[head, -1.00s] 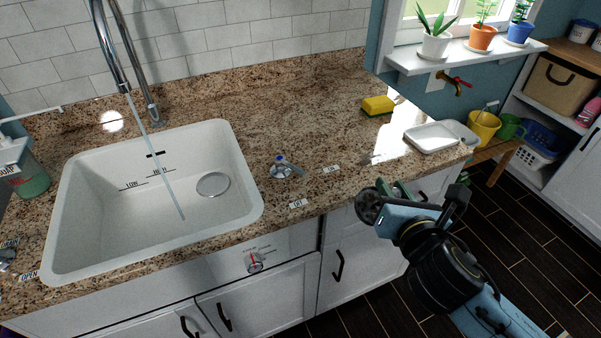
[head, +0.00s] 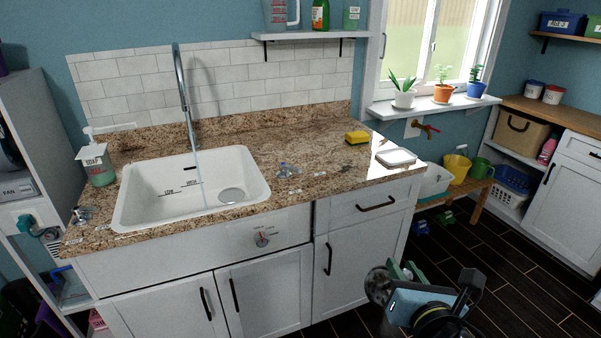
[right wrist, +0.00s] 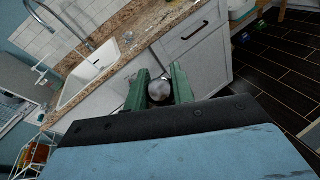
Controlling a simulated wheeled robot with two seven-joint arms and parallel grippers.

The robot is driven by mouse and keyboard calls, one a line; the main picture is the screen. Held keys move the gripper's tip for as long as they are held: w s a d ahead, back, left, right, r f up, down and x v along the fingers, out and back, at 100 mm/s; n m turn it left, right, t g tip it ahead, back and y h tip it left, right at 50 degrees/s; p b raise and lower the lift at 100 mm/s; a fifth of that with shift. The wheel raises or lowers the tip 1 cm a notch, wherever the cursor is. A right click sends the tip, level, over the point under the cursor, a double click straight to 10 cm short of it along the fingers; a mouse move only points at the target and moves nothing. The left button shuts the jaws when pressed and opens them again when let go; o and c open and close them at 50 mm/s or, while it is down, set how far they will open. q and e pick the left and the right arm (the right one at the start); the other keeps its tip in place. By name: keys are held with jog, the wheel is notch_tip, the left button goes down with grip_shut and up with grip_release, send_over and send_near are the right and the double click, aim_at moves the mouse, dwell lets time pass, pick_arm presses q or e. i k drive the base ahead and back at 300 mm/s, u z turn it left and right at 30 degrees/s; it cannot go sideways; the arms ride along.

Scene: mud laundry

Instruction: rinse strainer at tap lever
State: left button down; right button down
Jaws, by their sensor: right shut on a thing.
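My right gripper (head: 393,279) is in front of the lower cabinets, below counter height. It is shut on the strainer (head: 378,285), a round, dark metallic piece. In the right wrist view the strainer (right wrist: 159,91) sits between the green fingers. The curved chrome tap (head: 181,85) stands behind the white sink (head: 128,200), and a thin stream of water (head: 199,165) falls into the basin. One small lever (head: 285,170) with a blue mark is on the counter right of the sink. Another lever (head: 81,215) is at the left front corner. My left gripper is out of view.
A soap bottle (head: 97,165) stands left of the sink. A yellow sponge (head: 357,137) and a white dish (head: 396,157) lie on the counter's right part. The dark floor (head: 480,265) on the right is mostly clear.

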aim_at(284, 167)
jog(key=z, duration=0.6)
jog(key=i, duration=0.65)
jog(key=z, duration=0.5)
jog(key=i, duration=0.85)
jog(key=u, duration=0.45)
